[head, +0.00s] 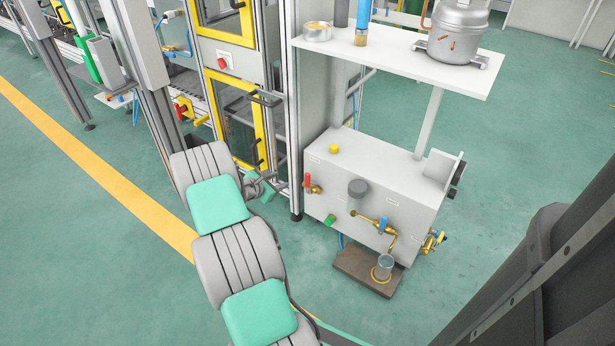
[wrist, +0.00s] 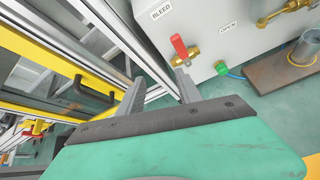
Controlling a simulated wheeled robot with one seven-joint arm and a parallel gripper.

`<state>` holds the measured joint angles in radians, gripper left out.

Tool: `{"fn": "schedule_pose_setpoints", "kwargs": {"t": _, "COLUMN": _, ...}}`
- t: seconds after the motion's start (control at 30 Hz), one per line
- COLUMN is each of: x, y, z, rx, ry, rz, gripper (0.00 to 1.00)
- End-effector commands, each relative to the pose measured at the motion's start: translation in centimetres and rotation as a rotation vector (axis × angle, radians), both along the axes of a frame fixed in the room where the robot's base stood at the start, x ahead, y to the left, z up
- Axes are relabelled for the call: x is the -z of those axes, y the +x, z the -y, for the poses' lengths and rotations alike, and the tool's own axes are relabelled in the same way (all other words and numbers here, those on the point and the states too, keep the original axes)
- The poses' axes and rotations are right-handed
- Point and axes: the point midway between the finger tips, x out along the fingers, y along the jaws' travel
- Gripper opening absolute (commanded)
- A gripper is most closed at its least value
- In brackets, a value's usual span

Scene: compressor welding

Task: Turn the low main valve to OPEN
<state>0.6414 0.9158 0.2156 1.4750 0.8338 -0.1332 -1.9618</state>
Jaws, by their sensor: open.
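The white cabinet (head: 350,200) carries several valves; I cannot tell from the labels which is the low main valve. A red-handled brass valve (head: 308,183) is on the front's left, under a BLEED label in the wrist view (wrist: 180,48). A blue-handled brass valve (head: 382,226) is at the front's lower right. A brass valve with yellow and blue parts (head: 433,241) sits low at the right end. My gripper (head: 264,186) is open and empty, left of the cabinet. In the wrist view its fingers (wrist: 160,80) point toward the cabinet's left edge, short of the red-handled valve.
A metal cup (head: 385,264) stands on a brown base (head: 356,272) below. A yellow-framed machine (head: 240,115) with black handles stands close behind my gripper. A shelf (head: 400,58) overhangs the cabinet.

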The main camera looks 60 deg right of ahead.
Motion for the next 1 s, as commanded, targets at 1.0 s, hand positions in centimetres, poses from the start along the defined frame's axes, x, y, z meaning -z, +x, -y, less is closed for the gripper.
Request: {"fn": "schedule_pose_setpoints", "kwargs": {"t": 1.0, "x": 6.3, "y": -6.3, "z": 11.2, "rx": -0.087, "ry": -0.097, "rz": -0.328, "gripper": 0.39}}
